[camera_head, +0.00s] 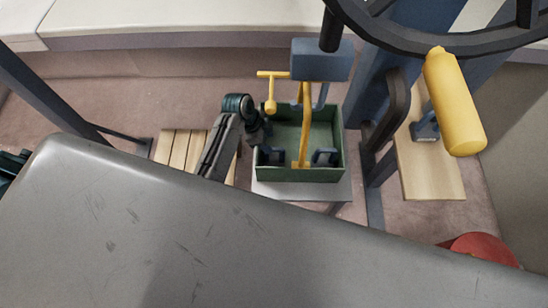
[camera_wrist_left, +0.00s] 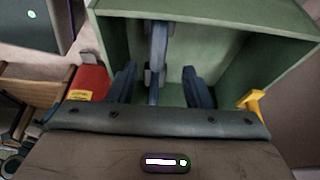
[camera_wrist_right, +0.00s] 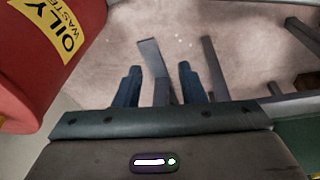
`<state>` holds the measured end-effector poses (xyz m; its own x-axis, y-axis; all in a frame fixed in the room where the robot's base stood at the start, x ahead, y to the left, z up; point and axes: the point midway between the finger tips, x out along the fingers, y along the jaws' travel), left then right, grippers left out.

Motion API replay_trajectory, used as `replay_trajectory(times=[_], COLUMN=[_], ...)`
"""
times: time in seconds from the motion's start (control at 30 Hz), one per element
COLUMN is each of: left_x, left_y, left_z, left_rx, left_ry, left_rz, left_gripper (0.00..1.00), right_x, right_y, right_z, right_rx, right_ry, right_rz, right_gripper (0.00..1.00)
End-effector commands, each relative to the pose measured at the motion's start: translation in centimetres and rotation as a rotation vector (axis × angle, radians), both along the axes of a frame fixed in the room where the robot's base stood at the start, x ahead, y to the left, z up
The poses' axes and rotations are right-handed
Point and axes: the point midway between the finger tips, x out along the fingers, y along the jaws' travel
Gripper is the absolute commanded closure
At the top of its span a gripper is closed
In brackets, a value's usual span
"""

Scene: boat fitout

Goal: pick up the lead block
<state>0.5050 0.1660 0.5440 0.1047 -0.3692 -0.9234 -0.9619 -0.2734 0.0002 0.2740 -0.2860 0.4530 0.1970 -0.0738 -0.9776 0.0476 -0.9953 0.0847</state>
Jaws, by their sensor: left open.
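In the left wrist view, a narrow dark-blue piece with grey parts (camera_wrist_left: 157,55) stands inside the green crate (camera_wrist_left: 265,18), between my left fingers; it may be the lead block, but I cannot be sure. My left gripper (camera_wrist_left: 160,85) is open, its fingers apart on either side of that piece; I see no contact. In the head view my left gripper (camera_head: 268,150) is small and dark at the left part of the crate (camera_head: 300,175). My right gripper (camera_wrist_right: 157,85) shows in the right wrist view above the floor, its fingers apart with nothing clearly held.
A yellow T-shaped handle (camera_head: 272,76) and a blue-grey box (camera_head: 320,62) are at the crate's far side. A yellow upright (camera_head: 304,125) crosses the crate. A red oily-waste can (camera_wrist_right: 55,75) stands near my right gripper. A steering wheel (camera_head: 440,48) hangs above right.

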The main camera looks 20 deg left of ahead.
Motion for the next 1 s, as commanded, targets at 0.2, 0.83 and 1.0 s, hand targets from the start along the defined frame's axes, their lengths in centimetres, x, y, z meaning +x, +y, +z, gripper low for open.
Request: replay_trajectory(times=[0.2,0.83,1.0], left_x=[0.2,0.4,0.4], left_y=[-0.9,-2.9,-2.9], left_z=[-2.3,-7.2,-7.2], left_rx=[0.001,0.002,0.001], left_ry=[0.001,-0.002,-0.001], left_rz=[0.001,0.003,0.003], left_gripper=[0.55,0.55,0.76], right_x=[0.3,0.6,0.4], right_y=[0.1,0.2,0.2], right_z=[0.8,2.3,2.2], right_rx=[-0.001,-0.002,-0.002], right_ry=[-0.007,-0.016,-0.012], right_rz=[0.001,0.004,0.004], right_gripper=[0.64,0.64,0.64])
